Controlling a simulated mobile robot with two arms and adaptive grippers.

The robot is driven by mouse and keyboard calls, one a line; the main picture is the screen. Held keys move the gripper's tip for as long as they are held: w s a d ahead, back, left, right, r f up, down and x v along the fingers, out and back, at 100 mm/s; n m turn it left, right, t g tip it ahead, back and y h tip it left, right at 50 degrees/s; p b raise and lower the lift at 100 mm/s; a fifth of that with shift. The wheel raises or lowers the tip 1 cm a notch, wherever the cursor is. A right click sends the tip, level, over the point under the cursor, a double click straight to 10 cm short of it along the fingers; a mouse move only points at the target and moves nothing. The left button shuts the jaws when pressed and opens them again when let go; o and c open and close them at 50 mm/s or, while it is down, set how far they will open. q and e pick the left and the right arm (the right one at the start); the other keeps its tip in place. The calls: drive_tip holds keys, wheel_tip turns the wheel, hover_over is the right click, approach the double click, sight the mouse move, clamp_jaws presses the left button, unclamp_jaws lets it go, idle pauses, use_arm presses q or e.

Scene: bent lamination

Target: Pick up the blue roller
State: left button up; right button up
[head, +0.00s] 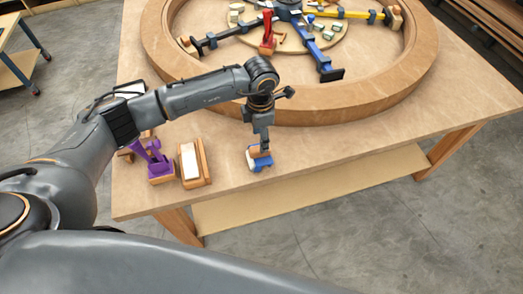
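The blue roller (261,163) is at the front of the wooden table, between the ring-shaped form and the front edge. It shows blue parts and a tan, wood-coloured part. My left gripper (265,147) reaches down onto it from above, with its fingertips at the roller's top. The fingers look narrow and partly overlap the roller, so I cannot tell whether they are closed around it. The roller appears to rest on the table. My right gripper is not in view.
A wooden holder with a white block (189,160) and a purple tool (157,163) stand left of the roller. The large wooden ring (350,108) lies behind it, with red (268,35), blue (322,58) and yellow (345,13) clamps inside. The table top (340,150) right of the roller is clear.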

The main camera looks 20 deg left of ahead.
sight(259, 155)
use_arm(q)
drive_tip(key=f+p, duration=0.1)
drive_tip(key=f, duration=0.2)
drive_tip(key=f+p, duration=0.1)
drive_tip(key=f, duration=0.1)
drive_tip(key=shift+s+p, duration=0.3)
drive_tip(key=shift+f, duration=0.25)
clamp_jaws()
